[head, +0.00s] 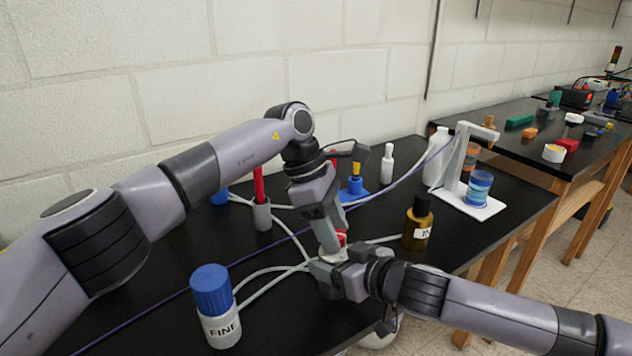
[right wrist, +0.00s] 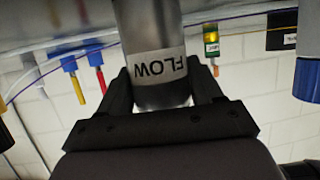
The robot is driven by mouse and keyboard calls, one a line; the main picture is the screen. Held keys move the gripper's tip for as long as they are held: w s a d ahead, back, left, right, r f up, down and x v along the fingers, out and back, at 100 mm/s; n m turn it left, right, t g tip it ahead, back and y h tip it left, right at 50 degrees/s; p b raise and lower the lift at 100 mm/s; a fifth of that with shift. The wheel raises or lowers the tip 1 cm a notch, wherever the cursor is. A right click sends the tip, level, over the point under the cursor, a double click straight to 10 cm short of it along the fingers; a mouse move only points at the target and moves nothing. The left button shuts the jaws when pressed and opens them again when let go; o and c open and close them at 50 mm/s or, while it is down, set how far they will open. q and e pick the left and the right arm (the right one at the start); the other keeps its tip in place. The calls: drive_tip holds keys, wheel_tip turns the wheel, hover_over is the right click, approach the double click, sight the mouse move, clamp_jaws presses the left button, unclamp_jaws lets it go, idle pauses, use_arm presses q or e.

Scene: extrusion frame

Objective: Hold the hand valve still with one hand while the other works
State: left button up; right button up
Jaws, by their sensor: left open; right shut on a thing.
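The hand valve (right wrist: 158,65) is a grey cylinder with a white FLOW label, upside down in the right wrist view. My right gripper (right wrist: 162,92) is shut on its body, with one finger on each side. In the head view, my right gripper (head: 328,266) comes in from the right at the valve, which is mostly hidden there. A bit of red (head: 341,238), seemingly the valve's knob, shows between the two grippers. My left gripper (head: 332,243) reaches down from above at the valve's top and is open. Its fingertips are largely hidden, so I cannot tell whether they touch the knob.
A blue-capped FINE cylinder (head: 216,308) stands at the front left. A grey holder with a red stick (head: 262,212) stands behind. A brown bottle (head: 418,225) is to the right. Pale tubes (head: 262,275) cross the black table. A white stand (head: 470,203) holds a jar (head: 478,188).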

use_arm(q)
drive_tip(key=n+t, duration=0.2)
drive_tip(key=n, duration=0.4)
drive_tip(key=shift+s, duration=0.15)
drive_tip(key=s+a+r+n+t, duration=0.1)
drive_tip(key=s+r+n, duration=0.1)
drive_tip(key=r+n, duration=0.2)
drive_tip(key=s+a+r+n+t+y, duration=0.1)
drive_tip(key=s+r+n, duration=0.1)
drive_tip(key=r, duration=0.5)
drive_tip(key=shift+a+n+t+y, duration=0.3)
drive_tip(key=shift+n+t, duration=0.1)
drive_tip(key=shift+n, duration=0.5)
drive_tip(key=shift+s+r, duration=0.1)
drive_tip(key=shift+n, duration=0.6)
drive_tip(key=x, duration=1.2)
drive_tip(key=shift+d, duration=0.1)
